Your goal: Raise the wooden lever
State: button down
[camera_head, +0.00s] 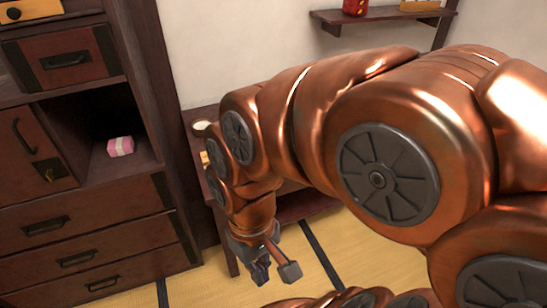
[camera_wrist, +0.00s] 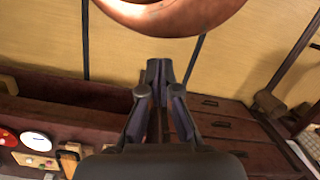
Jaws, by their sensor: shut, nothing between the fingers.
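My gripper (camera_head: 262,272) hangs low in front of the dark table in the head view, apart from anything I can see. In the wrist view its fingers (camera_wrist: 159,68) are together and hold nothing. A wooden piece (camera_wrist: 72,157) shows at the lower left of the wrist view, next to a board with small parts; it may be the wooden lever, but I cannot tell. In the head view my arm covers most of the tabletop, and no lever is clearly visible there.
A dark wooden cabinet (camera_head: 90,240) with drawers stands at the left, with a pink box (camera_head: 120,146) in its open compartment. A wall shelf (camera_head: 385,16) holds a red object (camera_head: 355,7). The table (camera_head: 203,117) is behind my arm. Tatami floor (camera_head: 345,250) is open at right.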

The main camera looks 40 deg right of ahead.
jog(key=w+a+f+m+t+y+b, duration=0.1)
jog(key=w+a+f+m+y+b, duration=0.1)
jog(key=w+a+f+y+b, duration=0.3)
jog(key=w+a+f+m+t+y+b, duration=0.1)
jog(key=w+a+f+m+y+b, duration=0.25)
jog(key=a+b, duration=0.45)
jog(key=w+d+m+t+y+b, duration=0.2)
jog(key=w+m+t+b, duration=0.3)
jog(key=w, duration=0.3)
jog(key=w+d+m+t+y+b, duration=0.2)
jog(key=w+d+m+t+b, duration=0.15)
jog(key=w+b, duration=0.4)
jog(key=w+d+f+m+t+h+b, duration=0.25)
jog(key=w+d+m+t+b, duration=0.2)
jog(key=d, duration=0.45)
jog(key=w+d+f+m+t+h+b, duration=0.1)
jog(key=w+d+m+t+h+b, duration=0.2)
jog(key=d+m+t+b, duration=0.45)
jog(key=s+d+f+m+h+b, duration=0.1)
jog(key=d+f+m+h+b, duration=0.3)
jog(key=d, duration=0.9)
jog(key=s+d+f+m+h+b, duration=0.2)
jog(key=d+f+m+h, duration=0.5)
jog(key=d, duration=0.6)
jog(key=m+h+b, duration=0.1)
jog(key=m+h, duration=0.1)
jog(key=shift+s+f+g+h+b, duration=0.15)
jog(key=shift+f+g+h+b, duration=0.1)
jog(key=shift+g+h+b, duration=0.1)
